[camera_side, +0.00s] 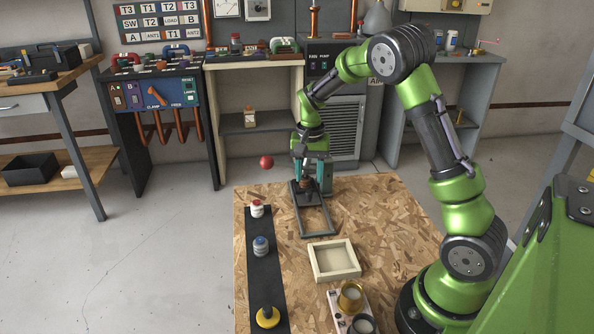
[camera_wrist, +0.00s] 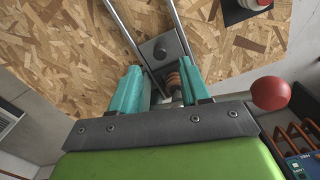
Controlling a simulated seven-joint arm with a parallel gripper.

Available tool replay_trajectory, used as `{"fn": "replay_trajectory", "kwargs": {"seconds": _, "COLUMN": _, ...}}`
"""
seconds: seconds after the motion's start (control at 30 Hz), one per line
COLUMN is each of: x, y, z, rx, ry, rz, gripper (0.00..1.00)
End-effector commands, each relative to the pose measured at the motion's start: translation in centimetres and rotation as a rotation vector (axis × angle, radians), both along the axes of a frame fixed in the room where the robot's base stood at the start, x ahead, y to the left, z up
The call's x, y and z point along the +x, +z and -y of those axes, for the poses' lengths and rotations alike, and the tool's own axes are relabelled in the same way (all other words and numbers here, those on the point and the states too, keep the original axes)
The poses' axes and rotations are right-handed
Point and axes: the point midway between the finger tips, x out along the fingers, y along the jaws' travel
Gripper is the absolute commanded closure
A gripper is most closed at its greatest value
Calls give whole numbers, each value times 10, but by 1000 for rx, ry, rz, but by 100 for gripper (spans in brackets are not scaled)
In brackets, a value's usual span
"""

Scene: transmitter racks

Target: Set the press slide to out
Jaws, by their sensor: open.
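The press stands at the far edge of the wooden board, with two grey rails (camera_side: 317,218) running from it toward the side camera. The rails also show in the wrist view (camera_wrist: 124,29). The press slide, a grey plate with a dark round knob (camera_wrist: 160,52), sits at the press end of the rails. A brown ridged part (camera_wrist: 174,82) is just behind it. My gripper (camera_side: 311,172) is over the press, pointing down. Its teal fingers are open in the wrist view (camera_wrist: 160,88), either side of the ridged part; contact cannot be told. The fingers partly hide the press.
A red ball (camera_side: 266,161) is beside the press, also in the wrist view (camera_wrist: 270,93). A black strip (camera_side: 265,280) at the board's left holds red, blue and yellow items. A shallow pale tray (camera_side: 334,260) lies just beyond the rails' near end.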

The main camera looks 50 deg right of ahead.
Motion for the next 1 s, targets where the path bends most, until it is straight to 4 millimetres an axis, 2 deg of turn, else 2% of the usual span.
{"fn": "replay_trajectory", "kwargs": {"seconds": 0.1, "x": -1, "y": -25, "z": 0, "rx": 2, "ry": -2, "rz": -4, "gripper": 54}}
{"fn": "replay_trajectory", "kwargs": {"seconds": 0.3, "x": -1, "y": -50, "z": 0, "rx": 0, "ry": -1, "rz": -1, "gripper": 54}}
{"fn": "replay_trajectory", "kwargs": {"seconds": 0.47, "x": 0, "y": -58, "z": 0, "rx": 0, "ry": -1, "rz": 0, "gripper": 54}}
{"fn": "replay_trajectory", "kwargs": {"seconds": 0.7, "x": 0, "y": -59, "z": 0, "rx": 1, "ry": 0, "rz": 1, "gripper": 54}}
{"fn": "replay_trajectory", "kwargs": {"seconds": 0.77, "x": 0, "y": -58, "z": 0, "rx": 1, "ry": 0, "rz": 1, "gripper": 60}}
{"fn": "replay_trajectory", "kwargs": {"seconds": 1.0, "x": 0, "y": -58, "z": 0, "rx": 1, "ry": 0, "rz": 1, "gripper": 97}}
